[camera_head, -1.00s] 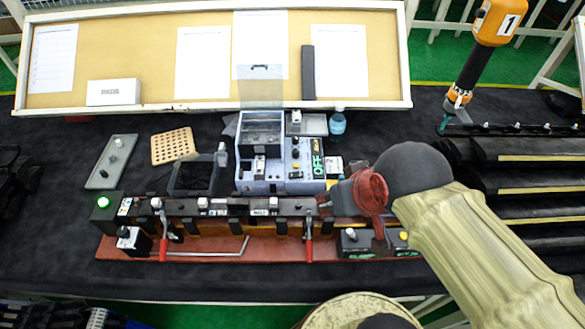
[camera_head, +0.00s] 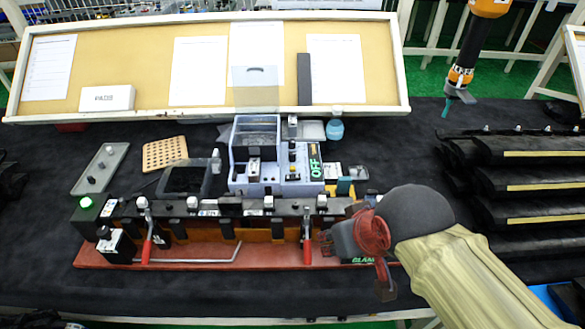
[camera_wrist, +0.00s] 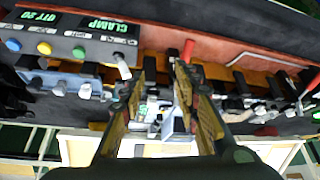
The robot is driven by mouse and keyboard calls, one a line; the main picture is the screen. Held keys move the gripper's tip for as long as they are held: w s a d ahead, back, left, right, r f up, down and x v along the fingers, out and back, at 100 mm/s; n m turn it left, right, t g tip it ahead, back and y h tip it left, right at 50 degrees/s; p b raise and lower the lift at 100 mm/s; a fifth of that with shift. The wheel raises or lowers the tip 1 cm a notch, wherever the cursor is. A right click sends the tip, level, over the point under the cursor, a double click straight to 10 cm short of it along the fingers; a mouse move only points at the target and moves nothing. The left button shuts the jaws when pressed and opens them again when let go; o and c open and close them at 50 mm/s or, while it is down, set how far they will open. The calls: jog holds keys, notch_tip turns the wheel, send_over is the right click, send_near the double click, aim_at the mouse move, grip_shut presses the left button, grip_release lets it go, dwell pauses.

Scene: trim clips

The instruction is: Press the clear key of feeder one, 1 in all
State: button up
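A blue-grey machine (camera_head: 240,185) with a hopper and a green "OFF" display (camera_head: 315,165) stands behind the long clip fixture; it looks like the feeder. Small knobs or keys (camera_head: 293,158) sit on its panel, but I cannot read which is the clear key. No feeder number is legible.
The long fixture (camera_head: 205,255) has red-handled clamps (camera_head: 307,245) and a lit green lamp (camera_head: 86,202). A control box (camera_wrist: 62,48) with coloured buttons and "CLAMP" text is partly hidden by my gripper in the head view. An orange tool (camera_head: 462,75) hangs at the right.

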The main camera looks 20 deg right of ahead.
jog(key=c, duration=0.3)
